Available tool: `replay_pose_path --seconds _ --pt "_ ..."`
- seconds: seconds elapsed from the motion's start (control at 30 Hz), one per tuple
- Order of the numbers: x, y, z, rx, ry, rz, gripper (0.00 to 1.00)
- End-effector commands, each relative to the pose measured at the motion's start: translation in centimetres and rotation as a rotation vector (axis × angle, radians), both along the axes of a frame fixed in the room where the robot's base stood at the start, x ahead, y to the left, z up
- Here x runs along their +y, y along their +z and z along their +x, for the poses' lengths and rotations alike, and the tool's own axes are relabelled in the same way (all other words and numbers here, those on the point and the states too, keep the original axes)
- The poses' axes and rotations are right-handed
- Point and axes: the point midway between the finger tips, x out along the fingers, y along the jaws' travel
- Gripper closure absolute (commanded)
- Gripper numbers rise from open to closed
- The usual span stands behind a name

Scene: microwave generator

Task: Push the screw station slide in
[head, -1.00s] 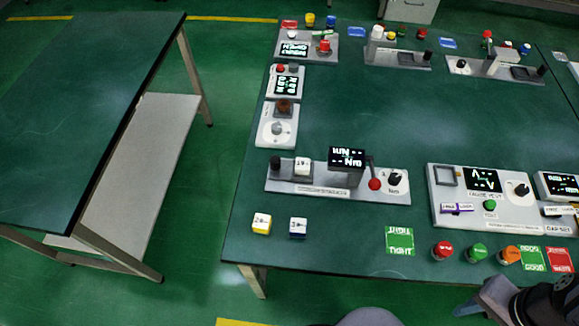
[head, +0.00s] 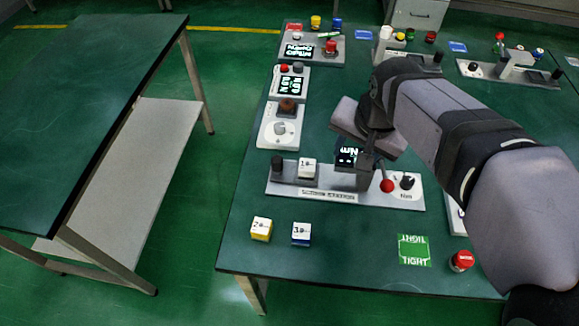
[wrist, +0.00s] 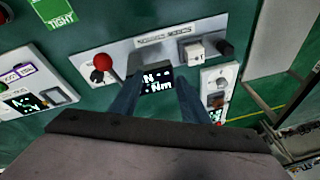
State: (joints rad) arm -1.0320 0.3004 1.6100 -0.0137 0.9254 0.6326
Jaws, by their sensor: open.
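The screw station (head: 330,195) is a long light base with a dark display (head: 347,156), a red-knobbed lever (head: 387,186) and a dial. Its grey slide (head: 291,177) is at the left end, with a white-topped cube (head: 307,168) on it and a black knob (head: 277,163) beside the cube. In the wrist view, the station (wrist: 135,54), cube (wrist: 192,50) and knob (wrist: 226,48) also show. My gripper (wrist: 157,84) is open and empty, its two fingers spread on either side of the display in that view. In the head view, it hangs over the display end and partly hides it.
Yellow (head: 261,229) and blue (head: 301,233) cubes lie in front of the station. A green label (head: 414,250) and a red button (head: 461,261) are to the right. A dial box (head: 279,127) stands behind the left end. The table left of the slide is clear.

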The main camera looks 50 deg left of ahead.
Motion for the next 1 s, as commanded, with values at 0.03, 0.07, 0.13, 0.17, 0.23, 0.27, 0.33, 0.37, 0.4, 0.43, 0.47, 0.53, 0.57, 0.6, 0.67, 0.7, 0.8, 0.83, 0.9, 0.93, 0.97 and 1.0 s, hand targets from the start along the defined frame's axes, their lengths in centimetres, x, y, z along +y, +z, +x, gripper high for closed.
replay_pose_path --seconds 0.03,0.07,0.13,0.17,0.23,0.27,0.33,0.37,0.4,0.43,0.47,0.53,0.57,0.6,0.67,0.7,0.8,0.83,0.9,0.93,0.97,1.0 --pt "2.8 -2.1 -1.7 -0.032 0.105 -0.008 0.58" --pt "4.2 -2.6 -2.6 -0.054 0.165 -0.013 0.58" --pt "7.1 -3.5 -4.7 -0.101 0.291 -0.023 0.58" --pt "8.1 -3.8 -5.5 -0.12 0.338 -0.026 0.58" --pt "10.1 -4.4 -7.3 -0.156 0.428 -0.031 0.58" --pt "10.8 -4.6 -7.9 -0.169 0.46 -0.033 0.58" --pt "12.0 -4.9 -9.1 -0.192 0.515 -0.035 0.58" --pt "12.3 -4.9 -9.5 -0.2 0.533 -0.036 0.58" --pt "12.7 -4.9 -9.8 -0.208 0.55 -0.036 0.58" --pt "12.8 -5.0 -10.0 -0.212 0.558 -0.037 0.58" --pt "13.0 -5.0 -10.1 -0.214 0.565 -0.038 0.58" --pt "13.1 -5.0 -10.3 -0.217 0.572 -0.039 0.58" --pt "13.1 -4.9 -10.3 -0.218 0.573 -0.039 0.58" --pt "13.1 -5.0 -10.3 -0.217 0.572 -0.039 0.58" --pt "13.1 -5.2 -10.2 -0.217 0.571 -0.04 0.58" --pt "13.2 -5.4 -10.1 -0.217 0.571 -0.04 0.58" --pt "13.4 -6.2 -9.9 -0.216 0.57 -0.041 0.58" --pt "13.5 -6.5 -9.9 -0.216 0.57 -0.041 0.58" --pt "13.8 -7.3 -9.7 -0.214 0.57 -0.042 0.58" --pt "13.9 -7.7 -9.6 -0.215 0.569 -0.041 0.58" --pt "14.1 -8.1 -9.5 -0.215 0.569 -0.041 0.58" --pt "14.2 -8.6 -9.4 -0.215 0.569 -0.041 0.58"
